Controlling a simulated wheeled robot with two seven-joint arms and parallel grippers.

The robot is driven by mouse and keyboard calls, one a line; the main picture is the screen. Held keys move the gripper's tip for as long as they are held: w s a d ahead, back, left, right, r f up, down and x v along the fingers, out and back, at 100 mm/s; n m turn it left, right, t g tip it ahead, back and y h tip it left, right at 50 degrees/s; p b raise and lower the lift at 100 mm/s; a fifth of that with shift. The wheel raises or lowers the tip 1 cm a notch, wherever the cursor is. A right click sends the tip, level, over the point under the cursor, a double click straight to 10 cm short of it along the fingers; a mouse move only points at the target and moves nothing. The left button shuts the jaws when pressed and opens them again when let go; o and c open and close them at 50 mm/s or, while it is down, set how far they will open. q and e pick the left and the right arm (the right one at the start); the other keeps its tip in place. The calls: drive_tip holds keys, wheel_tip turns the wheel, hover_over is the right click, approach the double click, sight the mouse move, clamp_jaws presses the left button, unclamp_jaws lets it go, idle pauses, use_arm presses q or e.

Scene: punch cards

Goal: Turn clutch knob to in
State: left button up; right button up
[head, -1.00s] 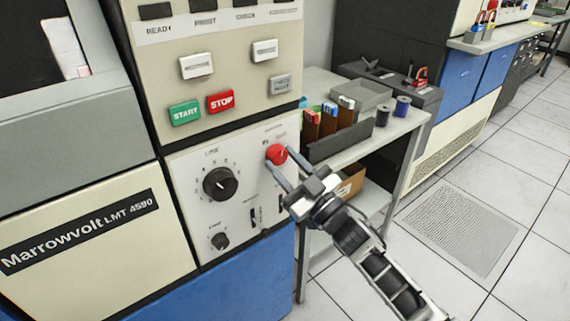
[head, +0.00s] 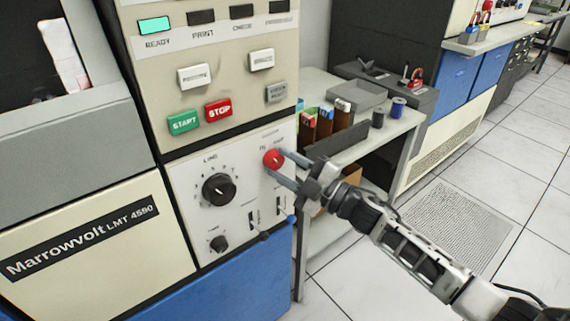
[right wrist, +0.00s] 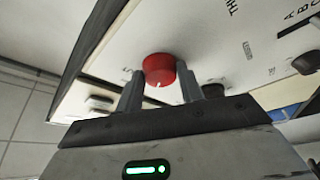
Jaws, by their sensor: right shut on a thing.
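The clutch knob (head: 272,159) is a round red knob at the upper right of the machine's white lower control panel. It also shows in the right wrist view (right wrist: 159,68), with a small white mark on its near rim. My right gripper (head: 277,165) is at the knob, one finger on each side, shut on it; both fingers (right wrist: 160,88) show in the right wrist view. The lettering around the knob, including "IN" at its upper left, is small and partly unreadable. My left gripper is not in view.
A large black dial (head: 218,189) and a smaller black knob (head: 217,244) sit left of the red knob. Green START (head: 183,122) and red STOP (head: 218,110) buttons are above. A grey side table (head: 400,125) with spools and boxes stands close behind my right arm.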

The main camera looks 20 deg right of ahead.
idle(0.5)
drive_tip(key=o, duration=1)
drive_tip(key=b+v, duration=0.2)
drive_tip(key=v, duration=1.4)
drive_tip(key=s+a+f+m+g+h, duration=0.1)
drive_tip(key=s+a+f+m+h, duration=0.2)
drive_tip(key=s+a+f+m, duration=0.1)
drive_tip(key=s+a+f+m+g+h, duration=0.2)
drive_tip(key=s+a+f+m+h, duration=0.1)
drive_tip(key=f+m, duration=0.3)
drive_tip(key=s+a+f+m+g+h, duration=0.1)
drive_tip(key=s+a+f+m+h, duration=0.2)
drive_tip(key=s+a+f+m, duration=0.2)
drive_tip(key=shift+s+a+f+m+g+h, duration=0.15)
drive_tip(key=shift+s+a+m+g, duration=0.1)
drive_tip(key=shift+m, duration=0.55)
drive_tip(key=shift+s+a+r+m+g+h, duration=0.15)
drive_tip(key=shift+s+a+m, duration=0.1)
drive_tip(key=shift+m, duration=0.55)
